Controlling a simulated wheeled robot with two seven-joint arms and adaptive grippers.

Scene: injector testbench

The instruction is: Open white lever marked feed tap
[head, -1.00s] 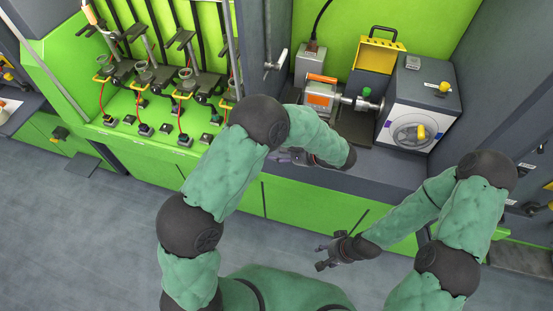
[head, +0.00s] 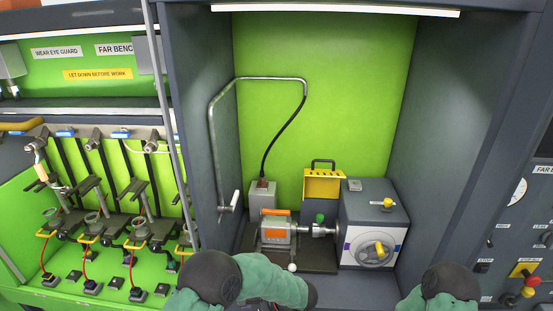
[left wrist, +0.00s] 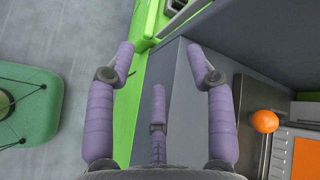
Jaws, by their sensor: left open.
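The white lever (head: 235,201) sits on the inner left wall of the bay, at the lower end of a grey metal pipe (head: 211,130). It stands tilted, its top leaning right; no label on it is readable. My left arm reaches across the bottom of the head view, below the lever, and its gripper is hidden there. In the left wrist view my left gripper (left wrist: 160,65) is open and empty, its purple fingers spread over the bay's grey front edge. The lever is not seen in that view. My right gripper is out of the frames.
A machine with an orange handle (head: 276,212) and a grey box with a yellow knob (head: 379,248) fill the bay floor. A yellow rack (head: 323,184) stands behind. A green bench with several clamps (head: 110,250) is left. The space above the machine is clear.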

